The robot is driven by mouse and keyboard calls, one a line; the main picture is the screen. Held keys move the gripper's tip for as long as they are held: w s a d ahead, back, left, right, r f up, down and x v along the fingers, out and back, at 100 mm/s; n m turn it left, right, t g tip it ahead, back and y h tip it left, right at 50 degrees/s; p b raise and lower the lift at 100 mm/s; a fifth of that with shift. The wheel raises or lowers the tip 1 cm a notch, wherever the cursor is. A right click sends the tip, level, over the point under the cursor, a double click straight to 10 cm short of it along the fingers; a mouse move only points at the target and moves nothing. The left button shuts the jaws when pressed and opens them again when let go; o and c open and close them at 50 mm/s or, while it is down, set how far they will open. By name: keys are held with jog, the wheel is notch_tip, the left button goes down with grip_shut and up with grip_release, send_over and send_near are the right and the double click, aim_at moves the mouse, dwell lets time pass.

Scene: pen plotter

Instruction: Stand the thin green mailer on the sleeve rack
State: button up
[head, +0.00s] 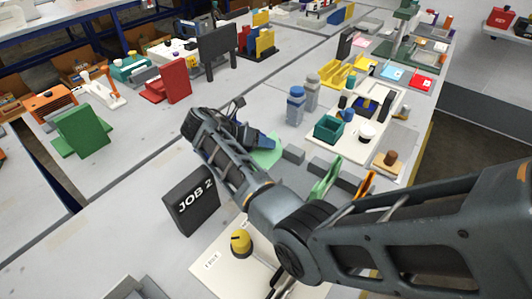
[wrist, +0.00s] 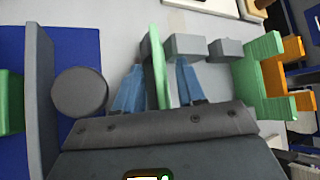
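The thin green mailer (wrist: 157,65) shows edge-on in the wrist view, between the two fingers of my gripper (wrist: 161,68). A gap shows on each side of it, so my gripper is open around it. In the head view the mailer (head: 267,154) shows as a light green patch beside my gripper (head: 252,143), partly hidden by it. A row of grey blocks (wrist: 225,48) lies just beyond the fingers, also in the head view (head: 293,154). They may belong to the sleeve rack; I cannot tell for sure.
A green piece (wrist: 262,75) and an orange piece (wrist: 293,72) stand right of the blocks. A grey round post (wrist: 79,92) and a grey wall (wrist: 40,100) are at left. A dark "JOB 2" sign (head: 192,199) stands beside my arm.

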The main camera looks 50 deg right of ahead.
jog(key=shift+s+d+f, duration=0.1)
jog(key=shift+d+f, duration=0.15)
jog(key=shift+c, duration=0.2)
grip_shut()
jog(key=shift+r, duration=0.1)
